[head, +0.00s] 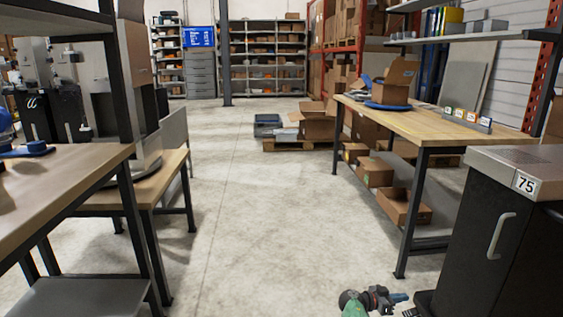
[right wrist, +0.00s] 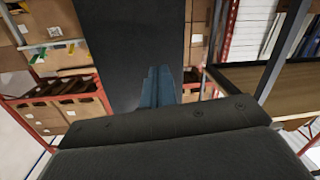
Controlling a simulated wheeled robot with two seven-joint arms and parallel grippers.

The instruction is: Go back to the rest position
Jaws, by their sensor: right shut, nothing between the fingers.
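My right gripper (head: 398,297) shows at the bottom edge of the head view, right of the middle, low over the floor beside the dark cabinet. Only a small part of it and its wrist shows. In the right wrist view the blue-grey fingers (right wrist: 160,86) are together, with nothing seen between them. My left gripper is not in view.
A black cabinet marked 75 (head: 500,240) stands at the right, near my right gripper. A long wooden workbench (head: 455,125) is behind it. Another wooden table (head: 60,190) stands at the left. The concrete floor (head: 245,200) between them is clear.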

